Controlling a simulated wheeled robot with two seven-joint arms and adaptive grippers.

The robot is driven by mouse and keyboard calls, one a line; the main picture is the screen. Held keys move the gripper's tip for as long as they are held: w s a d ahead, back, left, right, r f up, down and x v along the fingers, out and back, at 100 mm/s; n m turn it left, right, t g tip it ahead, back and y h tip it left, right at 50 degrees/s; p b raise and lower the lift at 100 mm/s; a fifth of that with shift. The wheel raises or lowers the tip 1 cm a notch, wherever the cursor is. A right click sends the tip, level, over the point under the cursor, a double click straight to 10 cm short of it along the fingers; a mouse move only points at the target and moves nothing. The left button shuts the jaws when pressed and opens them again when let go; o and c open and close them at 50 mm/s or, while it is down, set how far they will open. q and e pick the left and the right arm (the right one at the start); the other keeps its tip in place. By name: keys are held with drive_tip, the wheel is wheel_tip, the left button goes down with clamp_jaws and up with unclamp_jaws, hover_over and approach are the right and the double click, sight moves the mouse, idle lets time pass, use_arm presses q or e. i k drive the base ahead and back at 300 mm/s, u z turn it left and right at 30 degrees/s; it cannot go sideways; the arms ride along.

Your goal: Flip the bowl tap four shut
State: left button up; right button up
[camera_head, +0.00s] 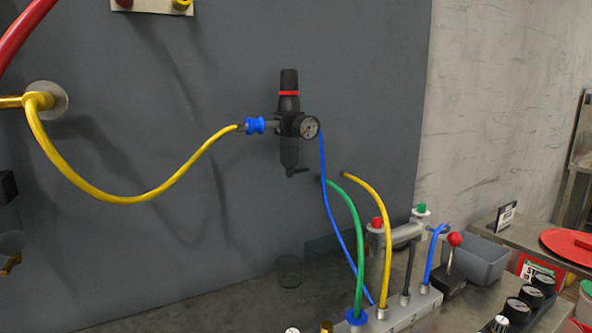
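A black filter-regulator (290,125) with a red ring and a round gauge (309,127) is on the dark grey wall at the middle. Its dark, see-through bowl (289,153) hangs below the body. A small black tap (297,171) is at the bottom of the bowl, with its lever pointing right and roughly level. No number can be read on it, so I cannot tell whether it is tap four. Neither gripper can be made out in this view.
A yellow hose (120,198) runs from a brass wall fitting to the regulator's blue coupling (255,125). Blue, green and yellow hoses rise from a grey manifold (405,313) below right. A red-knobbed lever (453,262) and grey bin (477,258) stand further right.

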sight(291, 173)
drive_tip(key=z, duration=1.75)
drive_tip(key=i, duration=1.4)
drive_tip(key=u, duration=2.75)
